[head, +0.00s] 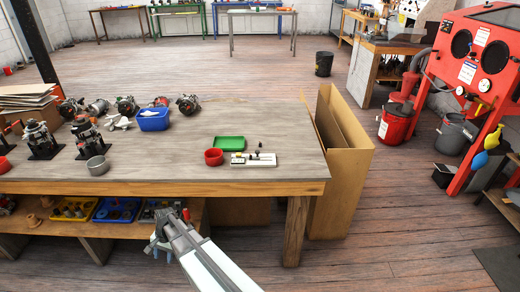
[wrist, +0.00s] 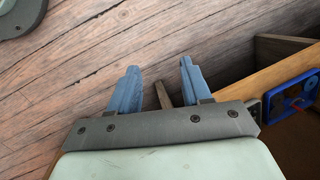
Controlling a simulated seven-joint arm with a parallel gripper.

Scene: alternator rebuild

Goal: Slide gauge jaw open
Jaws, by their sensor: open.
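The gauge (head: 254,159) is a small white block with dark knobs on top. It lies on the workbench (head: 240,125) near the front right corner in the head view. Its jaw is too small to make out. My gripper (head: 168,214) is in front of the bench, below the tabletop edge and to the left of the gauge, well apart from it. In the wrist view my gripper (wrist: 158,82) has its two blue fingers spread with nothing between them, over the wooden floor. The gauge is not in the wrist view.
A red bowl (head: 214,157) and a green tray (head: 229,143) sit close to the gauge. A blue bin (head: 153,119) and alternators stand further left. A tall cardboard box (head: 342,165) is against the bench's right end. Parts trays fill the lower shelf.

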